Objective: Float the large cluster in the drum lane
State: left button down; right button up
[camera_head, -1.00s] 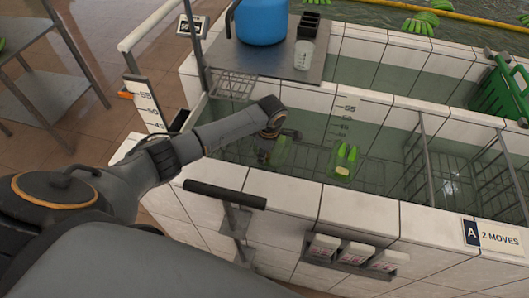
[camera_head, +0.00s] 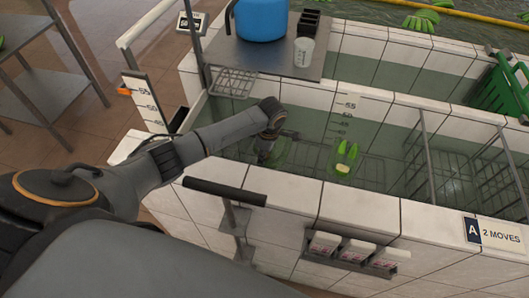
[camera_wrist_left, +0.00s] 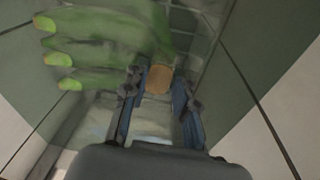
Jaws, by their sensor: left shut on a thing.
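My left gripper (camera_wrist_left: 160,95) is shut on the crown of a green banana cluster (camera_wrist_left: 100,45). In the left wrist view the tan cut crown sits between the fingers and the bananas spread to the left. In the head view my left gripper (camera_head: 266,155) reaches down into the water of the tiled tank, and the held cluster shows only as a dim green patch beside it. A second, brighter green cluster (camera_head: 347,157) is in the same tank section to the right, apart from the gripper. I cannot tell which cluster is larger. My right gripper is out of view.
Metal rack dividers (camera_head: 424,160) stand in the tank on the right. A metal shelf (camera_head: 280,62) with a blue drum (camera_head: 261,20) and a white cup (camera_head: 303,52) is at the back. The tank's tiled front wall (camera_head: 290,190) is near the arm.

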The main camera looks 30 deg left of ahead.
pick_arm(q)
jog(key=shift+f, duration=0.2)
jog(key=c, duration=1)
grip_release()
jog(key=shift+s+f, duration=0.1)
jog(key=shift+s, duration=0.05)
jog(key=r+p, duration=0.4)
jog(key=r, duration=0.6)
jog(key=d+r+p, duration=0.1)
jog(key=r+p, duration=0.4)
jog(key=r, duration=0.4)
jog(key=r+p, duration=0.4)
jog(key=r, duration=0.6)
jog(key=shift+s+d+r+p, duration=0.2)
jog(key=shift+d+r+p, duration=0.1)
jog(key=shift+r+p, duration=0.05)
